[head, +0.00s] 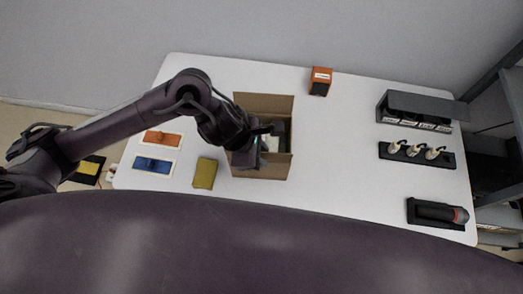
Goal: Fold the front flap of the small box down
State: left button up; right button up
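The small box (283,167) is an open brown cardboard box near the middle of the white table. Its back flap (265,103) stands out at the far side. Its front flap (259,172) shows as a brown panel at the near side, partly behind my gripper; its exact angle is hard to tell. Pale and dark contents show inside. My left gripper (263,143) is over the box's left and middle part, close to the front flap. I cannot tell whether it touches the box or how far its fingers are apart. My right gripper does not show.
The white table (335,150) is clear right of the box. A yellow block (204,173), an orange piece (162,138) and a blue piece (153,165) lie left. An orange-black box (320,77) stands behind. A dark rack (415,105), black holder (430,158) and microphone (438,212) are right.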

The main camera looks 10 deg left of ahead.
pick_arm(q)
grip_shut()
jog(key=shift+r, duration=0.1)
dwell(1.3)
